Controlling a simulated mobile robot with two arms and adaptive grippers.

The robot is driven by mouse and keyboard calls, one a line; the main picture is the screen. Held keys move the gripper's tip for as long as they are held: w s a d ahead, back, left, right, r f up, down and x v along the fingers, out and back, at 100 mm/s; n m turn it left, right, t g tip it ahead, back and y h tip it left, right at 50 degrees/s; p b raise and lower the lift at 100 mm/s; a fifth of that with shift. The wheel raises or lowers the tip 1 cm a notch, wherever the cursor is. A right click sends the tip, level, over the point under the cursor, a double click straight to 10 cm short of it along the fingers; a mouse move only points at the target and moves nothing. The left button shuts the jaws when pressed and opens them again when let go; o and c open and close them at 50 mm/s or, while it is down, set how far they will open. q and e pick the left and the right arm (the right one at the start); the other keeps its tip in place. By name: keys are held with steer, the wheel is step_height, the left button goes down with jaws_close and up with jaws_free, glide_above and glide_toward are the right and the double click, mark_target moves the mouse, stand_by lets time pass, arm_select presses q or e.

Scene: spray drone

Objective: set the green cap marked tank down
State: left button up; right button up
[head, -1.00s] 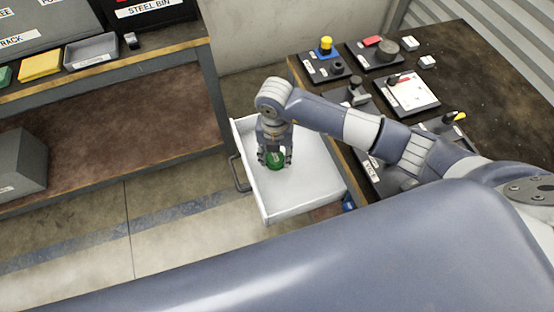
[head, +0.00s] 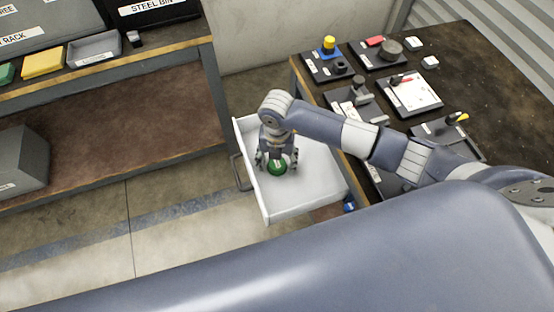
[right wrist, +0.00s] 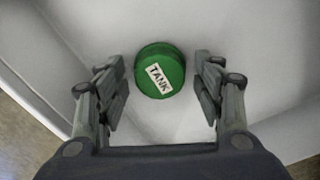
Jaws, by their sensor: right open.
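The green cap marked tank (head: 277,167) sits in the white open drawer (head: 312,196), toward its left side. In the right wrist view the cap (right wrist: 160,70) shows its white TANK label facing up. My right gripper (head: 277,164) is directly over the cap. In the right wrist view my right gripper (right wrist: 161,88) is open, with a gap between each finger and the cap. The cap seems to rest on the drawer floor (right wrist: 262,60). My left gripper is not in view.
The workbench (head: 480,75) at the right holds several black trays with small parts, such as a tray with a yellow-topped part (head: 328,45). A shelf unit (head: 110,130) stands left of the drawer, with a yellow bin (head: 42,62) and a grey bin (head: 93,48) on top.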

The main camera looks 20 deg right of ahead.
mark_target(277, 163)
steer(key=shift+r, duration=0.3)
step_height(277, 163, up, 12)
steer(key=shift+f, duration=0.2)
stand_by(0.6)
